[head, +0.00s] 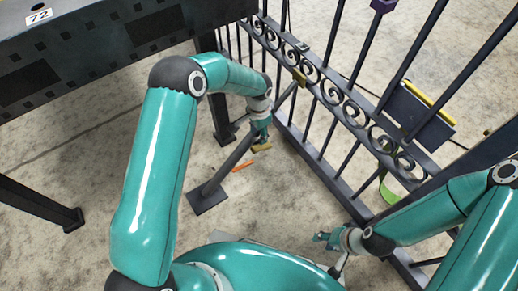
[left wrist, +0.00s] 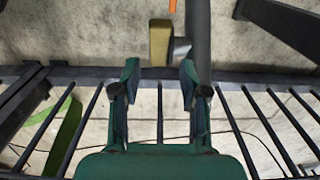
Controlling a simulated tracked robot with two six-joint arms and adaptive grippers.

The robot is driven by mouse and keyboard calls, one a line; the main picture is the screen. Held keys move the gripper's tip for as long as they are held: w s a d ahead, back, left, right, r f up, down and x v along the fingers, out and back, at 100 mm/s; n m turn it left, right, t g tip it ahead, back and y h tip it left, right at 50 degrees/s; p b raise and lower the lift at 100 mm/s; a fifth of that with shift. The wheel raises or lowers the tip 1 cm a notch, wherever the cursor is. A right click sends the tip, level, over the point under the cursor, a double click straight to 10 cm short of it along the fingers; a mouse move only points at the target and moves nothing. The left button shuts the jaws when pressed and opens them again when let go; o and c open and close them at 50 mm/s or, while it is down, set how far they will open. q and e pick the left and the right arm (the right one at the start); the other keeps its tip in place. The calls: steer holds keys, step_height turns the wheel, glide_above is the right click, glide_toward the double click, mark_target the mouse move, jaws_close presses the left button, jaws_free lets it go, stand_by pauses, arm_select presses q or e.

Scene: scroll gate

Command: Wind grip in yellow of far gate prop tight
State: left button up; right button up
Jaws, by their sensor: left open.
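The far gate prop (head: 217,180) is a dark grey post slanting from a floor plate up toward the gate. Its yellow grip (head: 262,148) is a small dull-yellow block beside the post, just below my left gripper (head: 261,131). In the left wrist view the yellow grip (left wrist: 160,42) lies just beyond the fingertips, in line with the gap between them. A grey stub joins it on the post's side. My left gripper (left wrist: 159,72) is open and empty. My right gripper (head: 324,238) hangs low near the gate's bottom; its finger gap is unclear.
The dark scrollwork gate (head: 338,95) runs diagonally across the right. Another yellowish block (head: 300,77) sits on it, and a yellow-edged box (head: 418,110) hangs farther right. An orange piece (head: 243,166) lies by the prop. A dark beam (head: 120,40) spans the upper left.

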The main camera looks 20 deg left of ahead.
mark_target(259, 147)
arm_select(q)
step_height(259, 147, down, 10)
steer(key=shift+r+b, duration=0.25)
steer(key=shift+b, duration=0.95)
steer(key=shift+c, duration=0.2)
jaws_close()
